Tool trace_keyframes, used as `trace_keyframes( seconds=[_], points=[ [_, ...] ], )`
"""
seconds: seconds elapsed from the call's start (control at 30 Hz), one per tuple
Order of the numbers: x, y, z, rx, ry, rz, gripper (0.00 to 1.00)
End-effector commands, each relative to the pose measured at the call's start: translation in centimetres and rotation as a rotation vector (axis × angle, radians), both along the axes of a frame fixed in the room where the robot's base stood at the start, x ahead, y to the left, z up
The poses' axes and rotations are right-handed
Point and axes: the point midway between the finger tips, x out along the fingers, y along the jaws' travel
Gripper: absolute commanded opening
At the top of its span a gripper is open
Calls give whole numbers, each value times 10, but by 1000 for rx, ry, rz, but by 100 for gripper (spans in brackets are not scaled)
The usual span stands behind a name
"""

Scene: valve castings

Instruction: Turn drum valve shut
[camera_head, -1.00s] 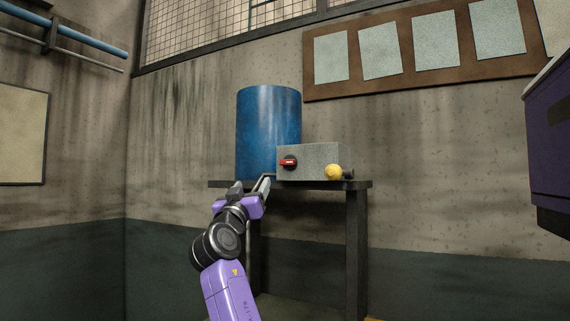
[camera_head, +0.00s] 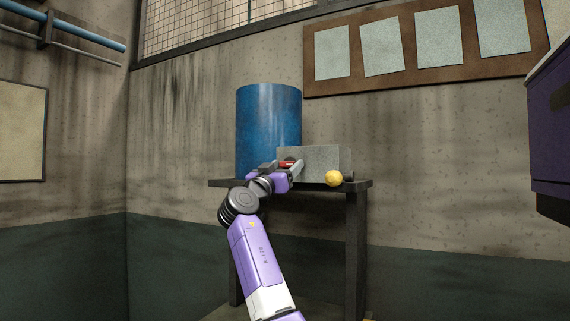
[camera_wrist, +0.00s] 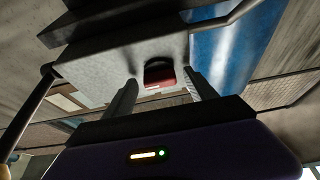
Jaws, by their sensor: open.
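A blue drum (camera_head: 268,115) stands upright on a dark table (camera_head: 358,190). Beside it on the right sits a grey box (camera_head: 325,160). The red handle (camera_head: 287,163) of a valve is on the front of the box. My gripper (camera_head: 284,168) is open in front of the handle. In the wrist view the red handle (camera_wrist: 160,82) on its dark round base shows between the two fingers (camera_wrist: 158,97), with a gap on each side. The drum also shows in the wrist view (camera_wrist: 225,52).
A yellow ball-shaped knob (camera_head: 333,178) is at the right front of the box. A purple cabinet (camera_head: 553,140) hangs at the far right. A board with pale sheets (camera_head: 390,50) is on the wall behind.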

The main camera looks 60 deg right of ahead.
Motion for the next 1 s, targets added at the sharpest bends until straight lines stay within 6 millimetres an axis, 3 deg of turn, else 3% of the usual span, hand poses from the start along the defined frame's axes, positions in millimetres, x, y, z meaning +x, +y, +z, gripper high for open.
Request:
trace_keyframes(
  seconds=[0.23, 0.5, 0.57, 1.0],
  points=[
    [0, -1, 0, 0, 0, 0, 65],
    [0, -1, 0, 0, 0, 0, 12],
    [0, -1, 0, 1, 0, 0, 3],
    [-1, -1, -2, -8, 111, -1, 3]
  ],
)
